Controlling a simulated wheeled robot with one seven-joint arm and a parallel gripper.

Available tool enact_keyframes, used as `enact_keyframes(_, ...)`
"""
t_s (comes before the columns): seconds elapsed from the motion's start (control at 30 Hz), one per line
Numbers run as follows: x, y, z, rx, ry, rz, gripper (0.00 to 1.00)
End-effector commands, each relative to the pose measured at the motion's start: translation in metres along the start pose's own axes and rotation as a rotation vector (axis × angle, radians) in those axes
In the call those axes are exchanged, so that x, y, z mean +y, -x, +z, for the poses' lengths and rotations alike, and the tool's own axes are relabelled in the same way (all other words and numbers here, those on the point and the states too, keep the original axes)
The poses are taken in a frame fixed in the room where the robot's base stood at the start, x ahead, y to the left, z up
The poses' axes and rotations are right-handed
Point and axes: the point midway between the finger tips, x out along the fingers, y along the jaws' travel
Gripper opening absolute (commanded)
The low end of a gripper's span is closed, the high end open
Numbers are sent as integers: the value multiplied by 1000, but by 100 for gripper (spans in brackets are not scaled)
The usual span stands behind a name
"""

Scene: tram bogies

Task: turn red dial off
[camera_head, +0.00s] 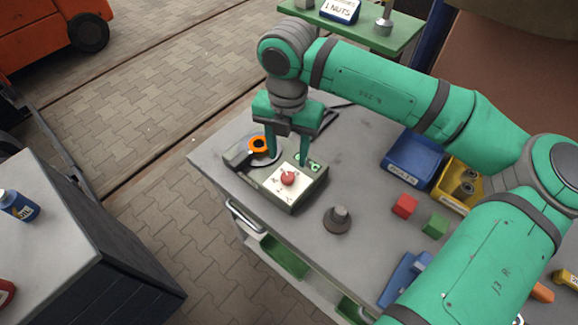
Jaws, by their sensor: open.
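The red dial (288,178) is a round knob on the pale top face of a green-grey control box (297,203) on the grey cart top. Small dark marks surround the dial; they are too small to read. My gripper (287,160) points down with its two green fingers apart. It is just behind the dial, with one finger to the left near an orange ring and the other over the back of the box. Nothing shows between the fingers. I cannot tell whether a finger touches the box.
The cart's front edge is close.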

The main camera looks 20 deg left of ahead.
Motion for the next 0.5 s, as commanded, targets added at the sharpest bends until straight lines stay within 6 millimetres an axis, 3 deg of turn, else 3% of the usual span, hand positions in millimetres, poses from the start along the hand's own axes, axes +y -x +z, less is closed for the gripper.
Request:
enact_keyframes(0.3, 0, -56, -1, 4, -1, 0, 46)
enact_keyframes(0.5, 4, -74, -2, 2, 8, 0, 46)
